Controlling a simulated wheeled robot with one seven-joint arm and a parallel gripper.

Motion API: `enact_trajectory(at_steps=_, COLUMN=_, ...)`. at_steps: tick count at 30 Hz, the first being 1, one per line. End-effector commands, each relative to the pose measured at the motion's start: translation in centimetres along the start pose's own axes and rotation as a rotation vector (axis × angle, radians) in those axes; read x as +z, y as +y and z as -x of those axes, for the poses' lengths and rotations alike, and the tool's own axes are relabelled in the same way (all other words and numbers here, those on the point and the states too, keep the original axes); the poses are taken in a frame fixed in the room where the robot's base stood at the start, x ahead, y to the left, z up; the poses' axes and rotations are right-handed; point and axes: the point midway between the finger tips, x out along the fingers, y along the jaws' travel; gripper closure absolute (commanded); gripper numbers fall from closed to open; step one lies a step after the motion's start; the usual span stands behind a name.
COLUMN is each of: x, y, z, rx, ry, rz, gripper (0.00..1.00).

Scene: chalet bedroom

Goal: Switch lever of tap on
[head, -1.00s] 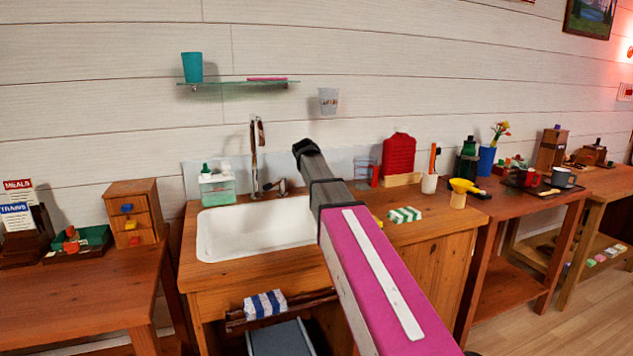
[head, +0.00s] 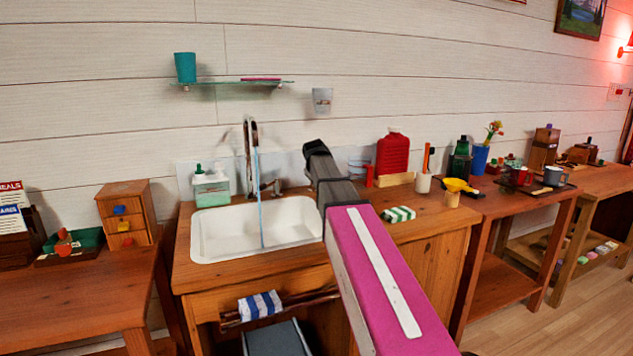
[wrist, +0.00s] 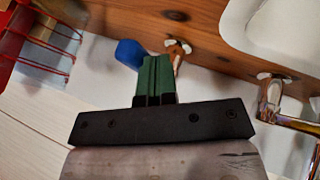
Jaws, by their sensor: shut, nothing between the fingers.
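The tap (head: 250,150) rises behind the white sink in the head view, with a thin blue stream of water (head: 261,210) falling from its spout into the basin. Its lever (head: 276,187) shows small beside the tap's foot. In the wrist view the tap's metal body (wrist: 272,92) is at the right. A metal fitting with a blue rounded end (wrist: 130,52) lies just beyond my fingers; it looks like the lever. My gripper (wrist: 154,72) is shut and empty, its green fingers close to this blue end. I cannot tell if they touch. The head view hides the fingers behind my arm.
The sink (head: 222,240) sits in a wooden counter (head: 425,222). A soap dispenser (head: 210,187) stands left of the tap. A red wire rack (wrist: 45,40) is near my gripper's left in the wrist view.

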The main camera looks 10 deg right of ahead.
Motion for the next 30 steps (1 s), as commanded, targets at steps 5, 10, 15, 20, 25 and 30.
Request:
enact_trajectory(at_steps=5, x=0.4, y=1.5, z=-0.6, rx=-0.069, ry=0.07, rz=0.126, gripper=1.0)
enact_trajectory(at_steps=10, x=0.5, y=2.5, z=-1.1, rx=-0.125, ry=0.125, rz=0.23, gripper=1.0)
enact_trajectory(at_steps=15, x=0.4, y=3.3, z=-1.5, rx=-0.155, ry=0.156, rz=0.291, gripper=1.0)
enact_trajectory(at_steps=20, x=0.4, y=3.9, z=-1.9, rx=-0.154, ry=0.154, rz=0.29, gripper=1.0)
enact_trajectory(at_steps=25, x=0.3, y=4.5, z=-2.2, rx=-0.154, ry=0.154, rz=0.289, gripper=1.0)
enact_trajectory(at_steps=30, x=0.2, y=4.9, z=-2.5, rx=-0.153, ry=0.153, rz=0.288, gripper=1.0)
